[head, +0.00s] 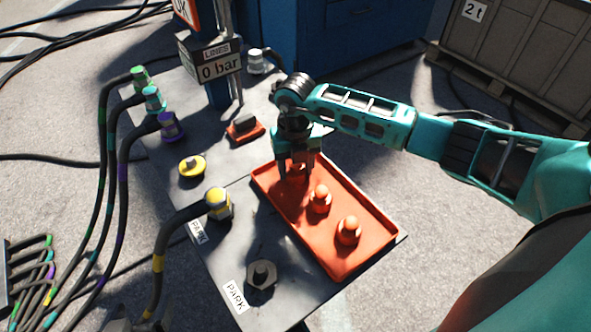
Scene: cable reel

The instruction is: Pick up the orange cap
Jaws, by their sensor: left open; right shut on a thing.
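My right gripper (296,174) comes in from the right and points down over the back end of the red tray (330,262). It is shut on an orange cap (296,168), mostly hidden between its fingers. The cap is at the tray; I cannot tell whether it touches the tray floor. Two more orange caps stand upright in the tray, one in the middle (320,200) and one nearer the front (349,231).
A yellow-banded hose connector (217,204) stands left of the tray, near a black fitting (262,275) and a yellow fitting (191,167). Several coloured hoses (122,175) hang over the panel's left edge.

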